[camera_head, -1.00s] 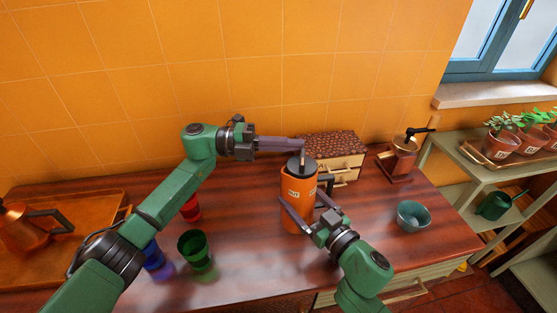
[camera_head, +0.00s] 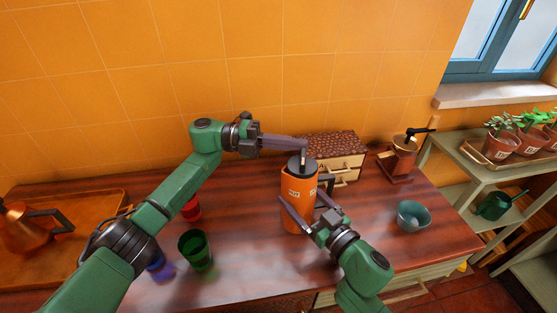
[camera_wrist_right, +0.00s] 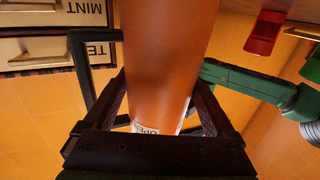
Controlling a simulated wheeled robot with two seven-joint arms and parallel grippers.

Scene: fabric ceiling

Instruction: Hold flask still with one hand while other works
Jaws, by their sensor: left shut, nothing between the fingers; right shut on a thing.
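The orange flask (camera_head: 297,207) stands upright on the wooden counter, with a dark lid and a black handle on its right. A pump knob (camera_head: 303,148) rises from the lid. My right gripper (camera_head: 306,211) is shut on the flask body, a finger on either side. The right wrist view shows the orange body (camera_wrist_right: 168,60) between the two dark fingers (camera_wrist_right: 160,105). My left gripper (camera_head: 300,142) is shut and empty, its fingers level and pointing right at the height of the knob's top. Whether it touches the knob I cannot tell.
A small drawer box (camera_head: 340,155) stands behind the flask, and a grinder (camera_head: 402,160) to its right. A teal bowl (camera_head: 413,215) sits front right. Green (camera_head: 195,250), red (camera_head: 191,209) and blue cups stand left, near my left arm. A kettle (camera_head: 24,228) is on a tray far left.

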